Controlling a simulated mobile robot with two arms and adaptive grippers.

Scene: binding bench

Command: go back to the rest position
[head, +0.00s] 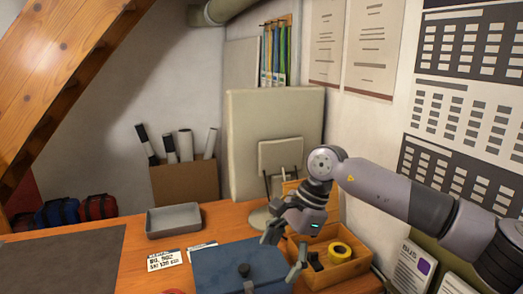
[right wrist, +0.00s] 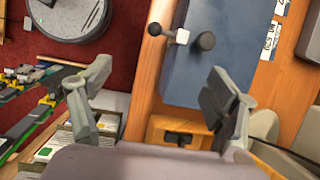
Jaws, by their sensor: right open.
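My right gripper (head: 283,257) is open and empty. In the head view it hangs at the end of my right arm, over the bench between the blue box (head: 225,268) and the wooden tray (head: 368,262). In the right wrist view its two fingers (right wrist: 157,88) stand wide apart, with nothing between the tips. The blue box (right wrist: 230,75) with a dark knob (right wrist: 205,41) lies beyond them. My left gripper is not in view.
The wooden tray holds a yellow tape roll (head: 340,252) and dark items. A grey tray (head: 173,221) and white label cards (head: 163,260) lie left of my gripper. A monitor (head: 270,140) stands behind. A dark mat (head: 62,265) covers the left bench.

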